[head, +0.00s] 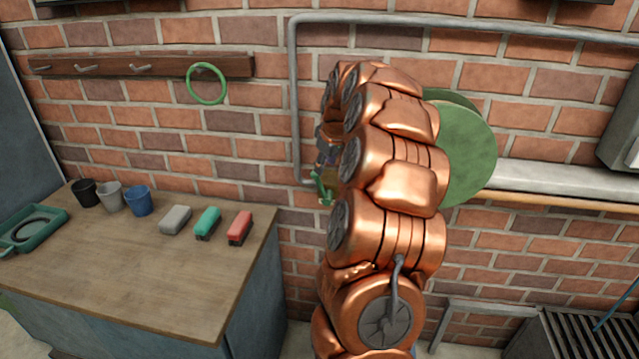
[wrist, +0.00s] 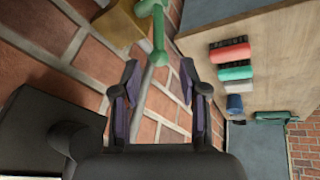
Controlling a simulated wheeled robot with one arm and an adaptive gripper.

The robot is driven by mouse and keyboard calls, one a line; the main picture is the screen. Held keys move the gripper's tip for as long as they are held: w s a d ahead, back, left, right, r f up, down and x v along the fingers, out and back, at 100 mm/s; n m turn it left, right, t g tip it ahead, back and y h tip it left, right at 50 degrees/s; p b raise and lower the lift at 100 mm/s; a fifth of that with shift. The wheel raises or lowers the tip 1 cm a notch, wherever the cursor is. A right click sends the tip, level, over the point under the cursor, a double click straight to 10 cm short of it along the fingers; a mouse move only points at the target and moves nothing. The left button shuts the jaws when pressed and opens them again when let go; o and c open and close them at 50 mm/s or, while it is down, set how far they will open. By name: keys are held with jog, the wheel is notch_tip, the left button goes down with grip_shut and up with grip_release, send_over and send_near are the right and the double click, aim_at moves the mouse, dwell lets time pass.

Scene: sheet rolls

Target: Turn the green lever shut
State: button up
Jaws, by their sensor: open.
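My arm hides part of both. In the wrist view the green lever (wrist: 157,32) is at the top middle, beside the brass body (wrist: 118,27). My gripper (wrist: 160,76) is open, with its two dark fingers apart and nothing held between them. The lever's near end shows just beyond the fingertips, roughly in line with the gap. I cannot tell whether a finger touches it.
A grey pipe (head: 293,100) runs along the brick wall. A green disc (head: 468,150) is partly behind my arm. A wooden-topped counter (head: 130,285) at left holds cups, coloured blocks and a green tray (head: 35,228). A green ring (head: 206,102) hangs from a hook rail (head: 110,66).

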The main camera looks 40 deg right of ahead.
aim_at(320, 182)
jog(key=shift+p+x, duration=2.05)
jog(key=shift+x, duration=3.9)
jog(key=shift+d, duration=0.15)
jog(key=shift+r, duration=0.1)
grip_shut()
